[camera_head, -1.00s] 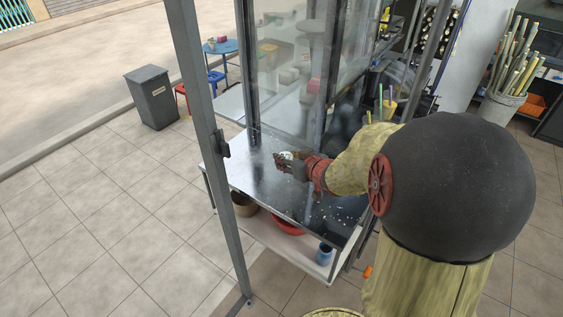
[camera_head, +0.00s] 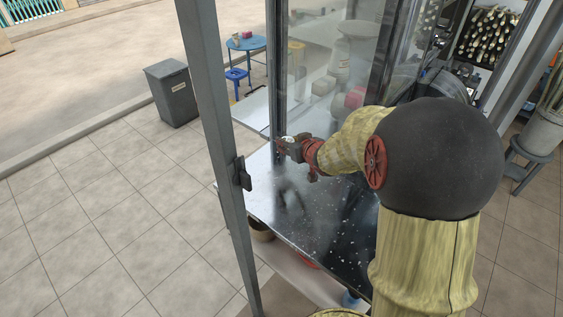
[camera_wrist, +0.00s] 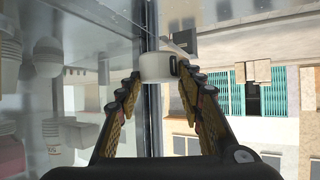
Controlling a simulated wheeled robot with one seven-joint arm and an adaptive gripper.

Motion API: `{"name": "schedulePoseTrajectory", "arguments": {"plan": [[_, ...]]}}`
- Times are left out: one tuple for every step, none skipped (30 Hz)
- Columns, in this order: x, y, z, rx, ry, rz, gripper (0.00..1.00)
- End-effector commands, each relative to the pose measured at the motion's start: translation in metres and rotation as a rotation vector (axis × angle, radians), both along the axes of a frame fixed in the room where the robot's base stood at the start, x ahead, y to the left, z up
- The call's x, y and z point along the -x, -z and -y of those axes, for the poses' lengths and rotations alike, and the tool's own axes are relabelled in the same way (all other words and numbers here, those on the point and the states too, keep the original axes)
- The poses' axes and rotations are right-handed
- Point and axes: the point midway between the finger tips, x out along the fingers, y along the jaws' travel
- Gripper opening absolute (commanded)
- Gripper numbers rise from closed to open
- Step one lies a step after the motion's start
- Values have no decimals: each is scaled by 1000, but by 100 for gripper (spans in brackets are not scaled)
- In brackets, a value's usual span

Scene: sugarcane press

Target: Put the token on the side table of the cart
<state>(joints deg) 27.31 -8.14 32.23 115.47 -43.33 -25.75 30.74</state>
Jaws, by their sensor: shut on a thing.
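My gripper (camera_head: 284,145) is above the far part of the cart's speckled dark metal counter (camera_head: 300,218), beside the glass panel. It is shut on the token (camera_wrist: 157,68), a small white round piece with a dark mark, held between the fingertips in the wrist view. In the head view the token is mostly hidden by the fingers. A pale flat panel (camera_head: 252,109), which looks like the side table, extends from the cart's far end. It lies just beyond my gripper, partly hidden by the glass frame.
A grey metal post (camera_head: 222,130) stands left of the counter. Glass panels (camera_head: 325,70) rise just right of my gripper. A grey bin (camera_head: 172,92) and a blue round table (camera_head: 246,42) stand farther off. The tiled floor at left is clear.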

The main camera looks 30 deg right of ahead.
Motion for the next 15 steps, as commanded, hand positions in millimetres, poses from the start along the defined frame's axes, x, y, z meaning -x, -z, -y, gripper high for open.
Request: {"name": "schedulePoseTrajectory", "arguments": {"plan": [[-9,15,-3,-1,-3,-1,14],[-14,20,-4,-1,-3,-1,14],[-19,27,-5,-1,-2,-1,14],[-23,32,-6,0,-2,-1,14],[-26,35,-6,-1,-2,0,14],[-31,40,-8,0,-2,0,14],[-33,43,-8,1,-3,0,14],[-36,45,-9,0,-1,0,14],[-38,47,-9,1,-1,1,14],[-39,49,-9,1,0,1,14],[-40,49,-9,1,0,1,14],[-41,50,-9,1,0,1,14],[-42,51,-9,1,0,1,14],[-43,53,-10,1,0,1,14],[-45,55,-10,1,0,1,14]]}}
